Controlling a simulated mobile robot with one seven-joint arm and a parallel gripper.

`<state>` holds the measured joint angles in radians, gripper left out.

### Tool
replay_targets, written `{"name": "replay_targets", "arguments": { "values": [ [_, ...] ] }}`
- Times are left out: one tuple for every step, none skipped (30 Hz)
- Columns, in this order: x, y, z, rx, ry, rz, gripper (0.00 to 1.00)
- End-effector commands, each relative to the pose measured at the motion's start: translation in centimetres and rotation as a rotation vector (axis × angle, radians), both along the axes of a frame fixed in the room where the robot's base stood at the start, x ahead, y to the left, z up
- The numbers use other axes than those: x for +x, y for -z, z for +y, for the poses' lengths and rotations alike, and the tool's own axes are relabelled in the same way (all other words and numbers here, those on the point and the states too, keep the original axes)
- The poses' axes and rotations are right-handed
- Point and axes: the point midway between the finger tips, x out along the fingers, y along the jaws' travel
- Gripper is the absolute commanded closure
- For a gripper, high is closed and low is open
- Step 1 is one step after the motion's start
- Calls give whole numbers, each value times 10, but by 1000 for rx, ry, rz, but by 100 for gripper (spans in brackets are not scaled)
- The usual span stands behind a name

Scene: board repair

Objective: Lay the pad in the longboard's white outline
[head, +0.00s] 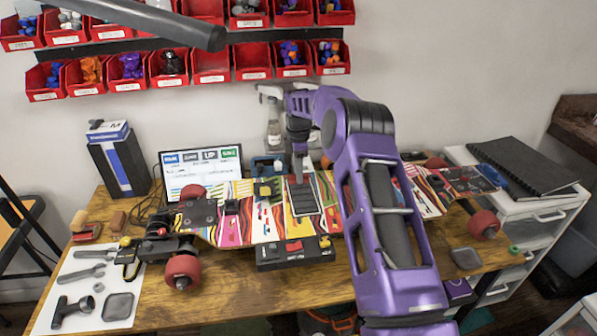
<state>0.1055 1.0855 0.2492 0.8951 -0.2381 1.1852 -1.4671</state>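The longboard (235,227) lies across the wooden table with its colourful striped deck and red wheels. A dark, ribbed rectangular pad (303,198) is at the deck's middle, below my gripper (299,178). Pale edges show beside the pad, but I cannot tell whether they are the white outline or whether the pad lies flat in it. My gripper points down, with its fingertips at the pad's far end. At this size I cannot tell whether the fingers touch the pad or are apart. My purple arm hides part of the deck to the right.
A black-and-red device (295,251) stands at the deck's near edge. A white mat (75,285) with tools lies front left. A screen (203,170) and a blue-black box (118,160) stand behind. Red bins (210,66) hang on the wall. A grey square piece (466,258) lies at right.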

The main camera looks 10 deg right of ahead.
Motion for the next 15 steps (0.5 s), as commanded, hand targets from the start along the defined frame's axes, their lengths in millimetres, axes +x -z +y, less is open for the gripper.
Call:
{"name": "replay_targets", "arguments": {
  "values": [
    [0, 0, 0, 0, 0, 0, 55],
    [0, 0, 0, 0, 0, 0, 50],
    [0, 0, 0, 0, 0, 0, 49],
    [0, 0, 0, 0, 0, 0, 49],
    [0, 0, 0, 0, 0, 0, 49],
    [0, -1, 0, 0, 0, 0, 49],
    [0, -1, 0, 0, 0, 0, 49],
    [0, -1, 0, 0, 0, 0, 49],
    [0, -1, 0, 0, 0, 0, 49],
    [0, -1, 0, 0, 0, 0, 49],
    [0, -2, 0, 0, 0, -1, 49],
    [0, -4, 0, 0, 0, -1, 49],
    [0, -6, 0, 0, 0, -1, 49],
    [1, -8, 0, 0, 0, -2, 49],
    [1, -13, 0, 0, 0, -2, 49]
  ]
}}
